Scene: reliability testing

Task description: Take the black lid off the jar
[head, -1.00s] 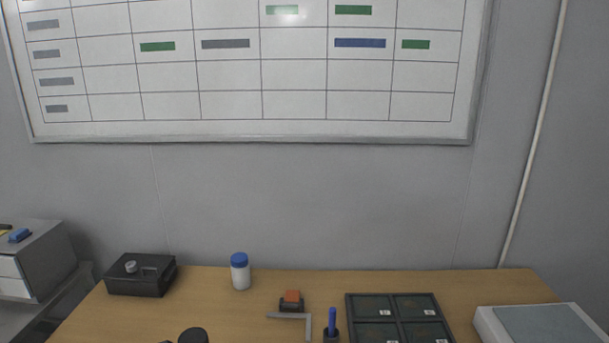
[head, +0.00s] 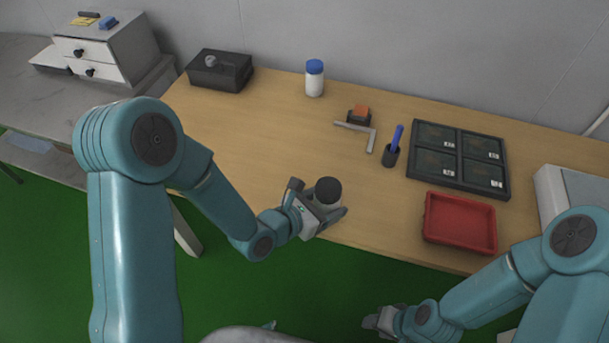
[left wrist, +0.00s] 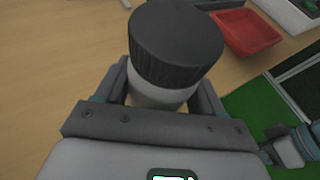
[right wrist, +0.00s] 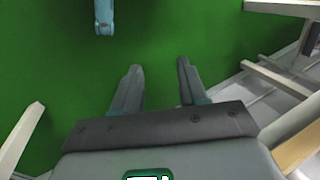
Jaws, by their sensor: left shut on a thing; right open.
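The jar (left wrist: 158,97) has a pale body and a ribbed black lid (left wrist: 178,45), which is on top of it. In the head view the black lid (head: 327,189) shows near the table's front edge. My left gripper (head: 320,212) is shut around the pale body of the jar, below the lid. Whether the jar's bottom touches the table is hidden. My right gripper (right wrist: 155,85) is open and empty over the green floor, in front of the table and right of the jar; it also shows in the head view (head: 372,322).
A red tray (head: 428,222) lies right of the jar. Behind are a dark divided tray (head: 459,157), a pen cup (head: 390,156), a metal square (head: 371,140), a blue-capped white bottle (head: 314,82) and a black box (head: 219,75). The table's left middle is clear.

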